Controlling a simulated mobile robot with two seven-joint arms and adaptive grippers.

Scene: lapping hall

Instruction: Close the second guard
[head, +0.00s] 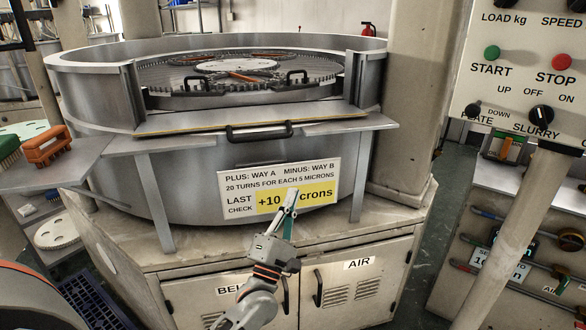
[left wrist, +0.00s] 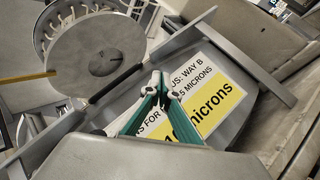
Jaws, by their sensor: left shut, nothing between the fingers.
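A guard panel (head: 190,127) lies folded down, nearly flat, at the front of the round lapping machine (head: 90,70). It has a black bar handle (head: 258,133) at its front edge and leaves a gap in the machine's raised rim. I cannot tell whether this is the second guard. My left gripper (head: 292,196) is shut and empty, below the handle and in front of the white and yellow sign (head: 238,190). In the left wrist view the gripper's fingertips (left wrist: 158,82) are together before the sign (left wrist: 205,95). My right gripper is not in view.
A side shelf (head: 75,165) at left holds an orange brush (head: 46,147) and a green brush (head: 8,147). A control panel (head: 530,75) on a post stands at right. Cabinet doors (head: 355,275) are below the machine. A thick column (head: 408,90) rises behind it.

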